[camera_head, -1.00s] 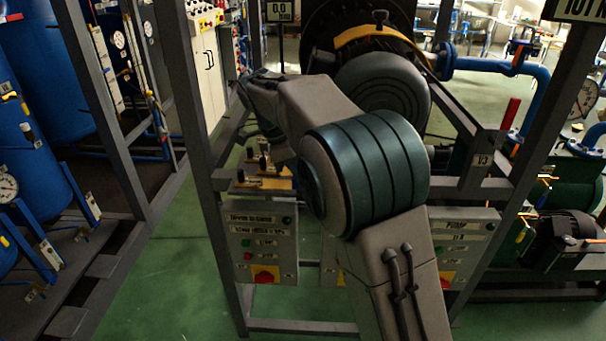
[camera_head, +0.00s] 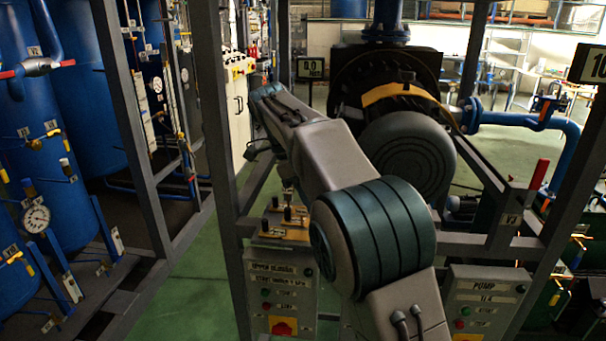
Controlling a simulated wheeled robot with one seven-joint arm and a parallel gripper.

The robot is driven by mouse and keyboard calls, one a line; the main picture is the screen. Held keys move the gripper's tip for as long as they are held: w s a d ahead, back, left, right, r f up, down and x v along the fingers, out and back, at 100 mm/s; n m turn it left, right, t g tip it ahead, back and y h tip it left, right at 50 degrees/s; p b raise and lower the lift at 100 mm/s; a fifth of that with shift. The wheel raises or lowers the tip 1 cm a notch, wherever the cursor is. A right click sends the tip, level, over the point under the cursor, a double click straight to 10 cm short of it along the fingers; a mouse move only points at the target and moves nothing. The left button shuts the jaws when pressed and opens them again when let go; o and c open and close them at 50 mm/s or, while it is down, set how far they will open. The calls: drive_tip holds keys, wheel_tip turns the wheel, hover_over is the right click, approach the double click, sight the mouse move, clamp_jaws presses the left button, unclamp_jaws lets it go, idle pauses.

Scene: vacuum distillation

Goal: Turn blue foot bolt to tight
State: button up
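I cannot make out a blue foot bolt in this view. My arm (camera_head: 330,160) rises from the bottom right and reaches up and left past the grey frame. Its far teal joint (camera_head: 268,93) is beside the frame's upright. The large round machine (camera_head: 408,150) with a yellow band (camera_head: 400,92) stands behind and right of my arm. The foot of this machine is largely hidden by my arm and the frame.
Grey frame uprights (camera_head: 222,130) stand close to my arm on the left. Two control panels (camera_head: 283,290) (camera_head: 484,300) hang low on the frame. A yellow-brown block with small knobs (camera_head: 285,232) sits above the left panel. Blue tanks (camera_head: 40,140) stand at the left. Green floor (camera_head: 185,290) is clear between.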

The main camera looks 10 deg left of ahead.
drive_tip(key=shift+p+v, duration=0.5)
drive_tip(key=shift+v, duration=2)
drive_tip(key=s+d+f+n+y, duration=0.2)
drive_tip(key=s+d+n, duration=0.25)
drive_tip(key=d, duration=0.35)
drive_tip(key=s+d+f+n+y, duration=0.1)
drive_tip(key=s+d+n, duration=0.35)
drive_tip(key=d, duration=0.25)
drive_tip(key=s+d+f+n+t, duration=0.1)
drive_tip(key=s+d+f+n, duration=0.1)
drive_tip(key=s+f+n, duration=0.1)
drive_tip(key=s+d+f+n+t+y, duration=0.1)
drive_tip(key=s+d+f+n, duration=0.1)
drive_tip(key=s+f, duration=0.3)
drive_tip(key=s+d+f+n+t, duration=0.1)
drive_tip(key=s+d+f+n, duration=0.2)
drive_tip(key=s, duration=0.5)
drive_tip(key=shift+s+f+n, duration=0.3)
drive_tip(key=shift+f+n, duration=0.4)
drive_tip(key=shift+f, duration=0.15)
